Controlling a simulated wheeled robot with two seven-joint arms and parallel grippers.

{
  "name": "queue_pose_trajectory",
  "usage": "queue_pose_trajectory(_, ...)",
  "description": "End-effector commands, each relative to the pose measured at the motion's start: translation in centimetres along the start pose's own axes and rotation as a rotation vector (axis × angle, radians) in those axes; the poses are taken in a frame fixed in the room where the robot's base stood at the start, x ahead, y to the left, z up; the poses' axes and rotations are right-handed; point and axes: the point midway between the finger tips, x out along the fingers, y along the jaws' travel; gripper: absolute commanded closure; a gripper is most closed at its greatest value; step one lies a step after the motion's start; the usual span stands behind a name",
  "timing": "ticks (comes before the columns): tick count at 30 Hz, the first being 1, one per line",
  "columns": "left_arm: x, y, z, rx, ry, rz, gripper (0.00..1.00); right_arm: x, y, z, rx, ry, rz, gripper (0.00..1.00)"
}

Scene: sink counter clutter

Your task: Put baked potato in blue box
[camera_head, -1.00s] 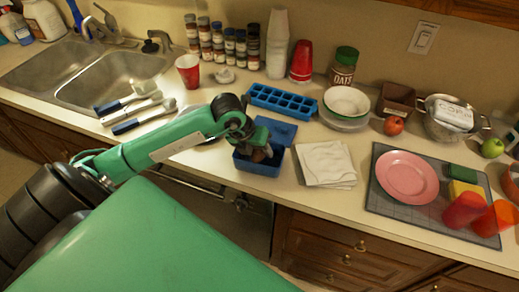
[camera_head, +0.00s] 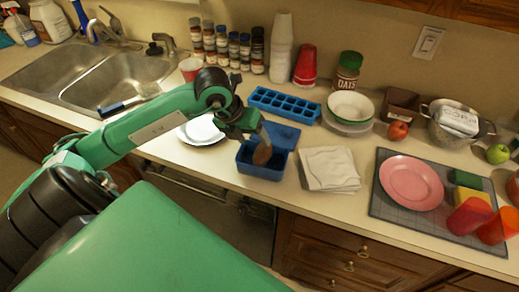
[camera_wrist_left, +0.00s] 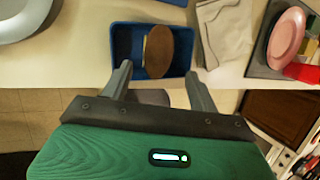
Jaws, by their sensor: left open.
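The blue box (camera_head: 258,167) stands open near the counter's front edge, its lid part (camera_head: 280,135) lying behind it. The brown baked potato (camera_head: 263,153) shows upright at the box opening. In the left wrist view the potato (camera_wrist_left: 158,50) is within the outline of the blue box (camera_wrist_left: 122,43), beyond the fingertips. My left gripper (camera_wrist_left: 158,85) is open, its two fingers spread wide with a gap between them and the potato. In the head view my left gripper (camera_head: 248,135) is just above and beside the box. My right gripper is not in view.
A white plate (camera_head: 201,131) lies left of the box and folded white napkins (camera_head: 329,168) lie right of it. A blue ice tray (camera_head: 284,105) is behind. A pink plate (camera_head: 411,183) rests on a grey mat (camera_head: 385,207) at the right.

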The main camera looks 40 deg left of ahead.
Motion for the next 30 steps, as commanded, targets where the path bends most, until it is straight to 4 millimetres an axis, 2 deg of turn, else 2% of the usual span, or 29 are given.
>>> queue_pose_trajectory(3,-2.1,0.1,0.0,0.002,-0.004,0.002,0.40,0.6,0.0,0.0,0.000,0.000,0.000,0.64)
queue_pose_trajectory(9,-3.9,0.0,0.0,0.001,0.000,0.001,0.40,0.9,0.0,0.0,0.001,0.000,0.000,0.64)
queue_pose_trajectory(30,-4.2,0.0,0.0,0.000,0.001,0.000,0.40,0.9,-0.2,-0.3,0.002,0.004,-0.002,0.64)
